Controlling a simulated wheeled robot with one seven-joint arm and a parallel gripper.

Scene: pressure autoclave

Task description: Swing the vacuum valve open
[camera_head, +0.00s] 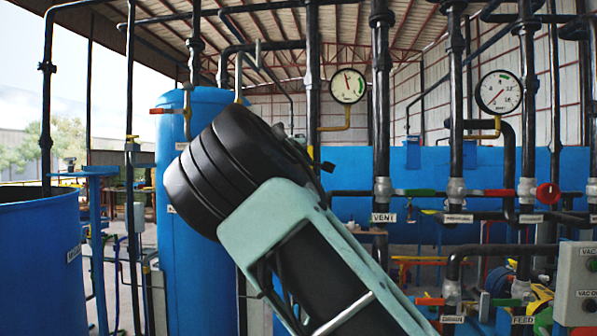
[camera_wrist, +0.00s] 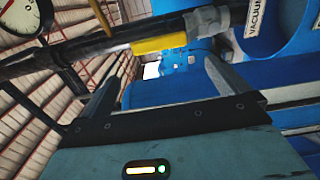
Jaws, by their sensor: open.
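In the wrist view, a yellow lever handle (camera_wrist: 165,42) lies along a dark pipe, beside a grey valve body (camera_wrist: 207,20). A white label (camera_wrist: 256,28) reading "VACUUM" is next to this valve at the upper right. My gripper (camera_wrist: 158,80) is open, with its two fingers wide apart. The yellow handle shows beyond and between the fingertips, with nothing seen held. Whether a finger touches the handle is not clear. In the head view my arm covers the middle, and my gripper and most of this valve are hidden behind it.
In the head view, a VENT pipe (camera_head: 383,130) and other vertical pipes with red and green lever valves stand to the right. Two gauges (camera_head: 348,85) (camera_head: 499,92) hang above. A blue tank (camera_head: 195,270) and a wider blue vessel (camera_head: 40,230) stand left. A control box (camera_head: 577,285) is lower right.

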